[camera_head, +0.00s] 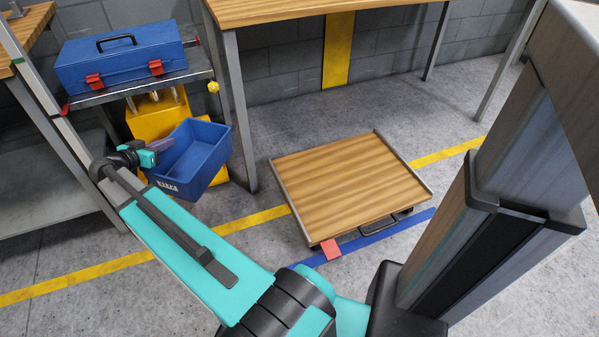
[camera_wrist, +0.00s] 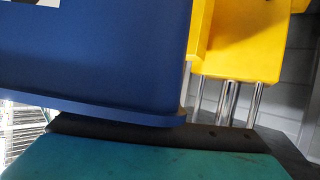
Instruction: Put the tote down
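The tote is a blue open bin (camera_head: 205,167) at the left in the head view, with a white label on its front. It hangs tilted in front of a yellow unit. My gripper (camera_head: 166,145) is at the tote's upper left rim and appears shut on it. In the wrist view the tote's blue wall (camera_wrist: 90,60) fills the upper left, and its rim runs along a dark and teal part of my gripper. The fingertips' contact is mostly hidden.
A yellow unit (camera_head: 151,115) with metal cylinders stands behind the tote. A blue toolbox (camera_head: 122,61) with red latches sits on a metal stand. A low wooden platform (camera_head: 350,182) with an empty top stands on the floor. A wooden table (camera_head: 290,10) is behind.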

